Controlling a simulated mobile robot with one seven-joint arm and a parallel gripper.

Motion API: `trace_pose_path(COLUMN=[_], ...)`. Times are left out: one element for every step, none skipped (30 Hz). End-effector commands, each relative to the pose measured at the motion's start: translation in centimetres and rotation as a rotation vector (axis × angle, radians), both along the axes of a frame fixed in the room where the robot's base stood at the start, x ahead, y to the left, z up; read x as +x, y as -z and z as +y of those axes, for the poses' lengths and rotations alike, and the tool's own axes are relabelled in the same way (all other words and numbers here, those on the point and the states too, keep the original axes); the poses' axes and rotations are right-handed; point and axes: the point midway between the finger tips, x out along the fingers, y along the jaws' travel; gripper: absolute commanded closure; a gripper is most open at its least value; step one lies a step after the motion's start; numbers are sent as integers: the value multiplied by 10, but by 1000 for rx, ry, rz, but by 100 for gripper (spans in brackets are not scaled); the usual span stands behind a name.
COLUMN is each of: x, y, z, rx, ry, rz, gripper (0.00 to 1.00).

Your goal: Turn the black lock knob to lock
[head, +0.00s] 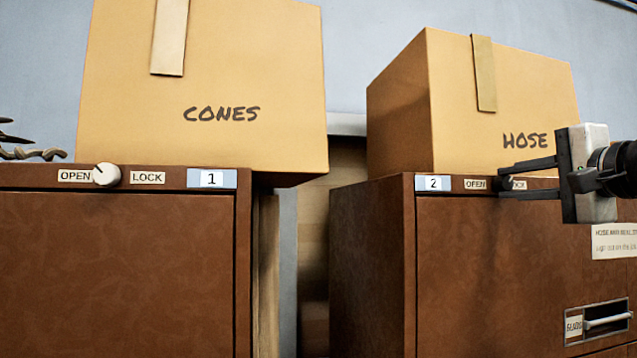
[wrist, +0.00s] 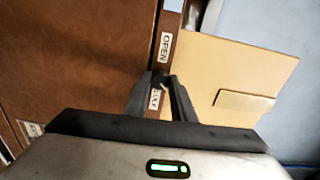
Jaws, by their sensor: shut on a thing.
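The black lock knob (head: 504,184) sits on the top rail of brown cabinet 2 (head: 480,260), between an OPEN label (head: 475,184) and a LOCK label (head: 519,184). My gripper (head: 502,180) reaches in from the right, with one finger above the knob and one below. In the wrist view, my gripper (wrist: 158,82) is shut on the black knob (wrist: 160,80). The OPEN label (wrist: 165,47) lies beyond the fingertips, and the LOCK label (wrist: 154,99) shows between the fingers. The fingers hide much of the knob, and I cannot tell exactly where it points.
Cabinet 1 (head: 120,270) at left has a white knob (head: 106,174) between its own OPEN and LOCK labels. A CONES box (head: 210,80) and a HOSE box (head: 490,100) stand on the cabinets. A drawer handle (head: 607,320) is low at right. A gap separates the cabinets.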

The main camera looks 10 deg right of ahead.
Motion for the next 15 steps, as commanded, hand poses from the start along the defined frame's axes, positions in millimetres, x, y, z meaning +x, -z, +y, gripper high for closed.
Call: trace_pose_path(x=[0,0,0,0,0,0,0,0,0,0,0,0,0,0,0], y=[-1,-1,-1,-1,-1,0,0,0,0,0,0,0,0,0,0], z=[0,0,0,0,0,0,0,0,0,0,0,0,0,0,0], rx=[14,20,28,34,38,43,45,47,49,50,50,50,50,50,50], ry=[0,0,0,0,0,0,0,0,0,0,0,0,0,0,0], rz=[1,2,2,3,3,3,4,4,4,4,4,4,4,4,4], gripper=[100,100,100,100,100,100,99,99,99,99,99,99,99,99,99])
